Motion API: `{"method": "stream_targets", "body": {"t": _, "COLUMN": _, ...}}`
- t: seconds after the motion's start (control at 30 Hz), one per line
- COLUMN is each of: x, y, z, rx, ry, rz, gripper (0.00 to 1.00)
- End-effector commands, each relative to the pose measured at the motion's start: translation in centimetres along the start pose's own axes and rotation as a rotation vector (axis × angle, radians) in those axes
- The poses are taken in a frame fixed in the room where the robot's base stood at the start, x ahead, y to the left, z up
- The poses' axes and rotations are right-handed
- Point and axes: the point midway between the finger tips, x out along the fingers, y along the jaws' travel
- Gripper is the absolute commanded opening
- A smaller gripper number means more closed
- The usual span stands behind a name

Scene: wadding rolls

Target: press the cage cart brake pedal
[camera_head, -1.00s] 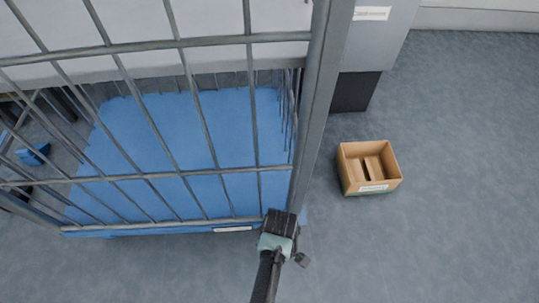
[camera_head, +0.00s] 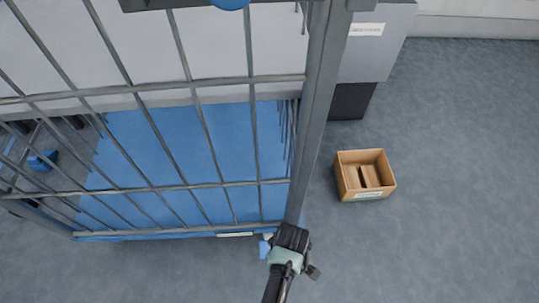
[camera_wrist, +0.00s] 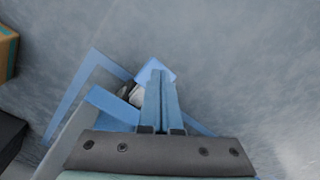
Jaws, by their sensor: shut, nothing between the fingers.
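The cage cart has grey bars (camera_head: 200,189) and a blue base (camera_head: 175,150); its near right corner is by my gripper (camera_head: 292,236). A small blue plate (camera_head: 264,249), which looks like the brake pedal, shows just left of my gripper at that corner. In the wrist view my shut, empty fingers (camera_wrist: 158,76) point over a bright blue plate (camera_wrist: 147,68) beside a pale wheel part (camera_wrist: 135,96). The fingers hide part of the plate. I cannot tell whether they touch it.
An open cardboard box (camera_head: 365,175) stands on the floor right of the cart. A grey cabinet (camera_head: 375,45) with a dark base is behind it. The grey floor right of and in front of my gripper is clear.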

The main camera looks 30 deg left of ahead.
Motion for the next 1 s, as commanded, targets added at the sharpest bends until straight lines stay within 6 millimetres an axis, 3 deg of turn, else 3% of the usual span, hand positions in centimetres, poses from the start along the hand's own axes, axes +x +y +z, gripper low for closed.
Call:
{"method": "stream_targets", "body": {"t": 0.03, "x": -1.8, "y": 0.0, "z": -0.1, "rx": 0.001, "ry": 0.001, "rz": 0.001, "gripper": 0.0}}
{"method": "stream_targets", "body": {"t": 0.1, "x": -3.2, "y": 0.0, "z": -0.1, "rx": 0.001, "ry": 0.0, "rz": 0.0, "gripper": 0.0}}
{"method": "stream_targets", "body": {"t": 0.43, "x": -8.7, "y": 0.0, "z": 0.0, "rx": 0.0, "ry": 0.001, "rz": 0.001, "gripper": 0.0}}
{"method": "stream_targets", "body": {"t": 0.63, "x": -10.1, "y": 0.0, "z": 0.0, "rx": 0.001, "ry": 0.001, "rz": 0.001, "gripper": 0.0}}
{"method": "stream_targets", "body": {"t": 1.0, "x": -10.1, "y": 0.0, "z": 0.0, "rx": 0.001, "ry": 0.0, "rz": 0.0, "gripper": 0.0}}
